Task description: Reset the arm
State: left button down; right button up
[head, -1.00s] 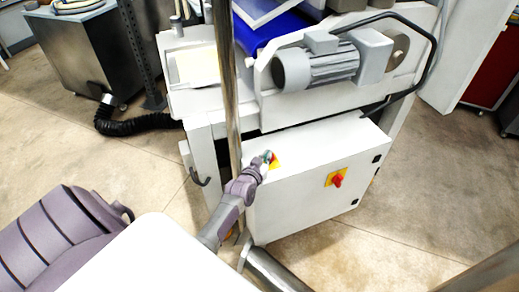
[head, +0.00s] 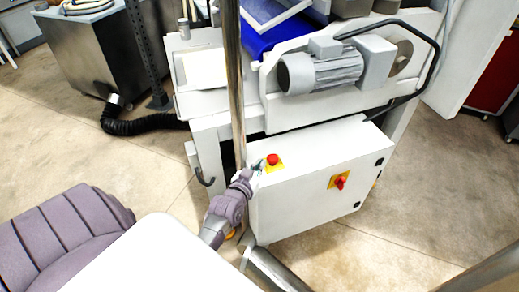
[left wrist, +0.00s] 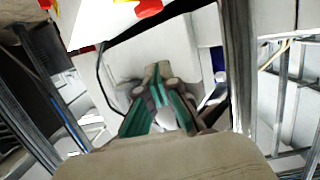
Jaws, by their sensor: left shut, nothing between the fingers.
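My left gripper (head: 257,165) is by the top left edge of the white control box, just left of a red round button on a yellow plate (head: 273,161). In the left wrist view its green-padded fingers (left wrist: 158,92) are together with nothing between them. The red button also shows at the top of the left wrist view (left wrist: 148,7), apart from the fingertips. My right gripper is in neither view.
The white control box (head: 310,190) carries a red rotary switch (head: 340,182) on its front. Above it stands the sheeter with a grey motor (head: 325,68). A metal post (head: 233,80) rises close to my left gripper. Open floor lies to the right.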

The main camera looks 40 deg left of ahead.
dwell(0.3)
pick_arm(q)
jog(key=s+d+f+m+g+h, duration=0.1)
jog(key=s+d+f+g, duration=0.2)
jog(key=f, duration=0.6)
jog(key=s+d+f+g+h, duration=0.1)
jog(key=s+d+f, duration=0.3)
jog(key=f, duration=0.5)
jog(key=s+d+f+m+g+h, duration=0.1)
jog(key=s+d+f+g, duration=0.1)
jog(key=s+f, duration=0.45)
jog(key=s+d+f+m+g, duration=0.1)
jog(key=s+f+g, duration=0.1)
jog(key=s+f, duration=0.4)
jog(key=s+d+f+m+g, duration=0.1)
jog(key=s+f+g, duration=0.2)
jog(key=s, duration=1.1)
jog(key=s+d+f+m+g, duration=0.1)
jog(key=s+f+g, duration=0.2)
jog(key=s+f, duration=0.6)
jog(key=shift+s+d+f+h+b, duration=0.15)
jog(key=shift+s+d+h+b, duration=0.25)
jog(key=shift+b, duration=0.05)
jog(key=shift+s, duration=0.1)
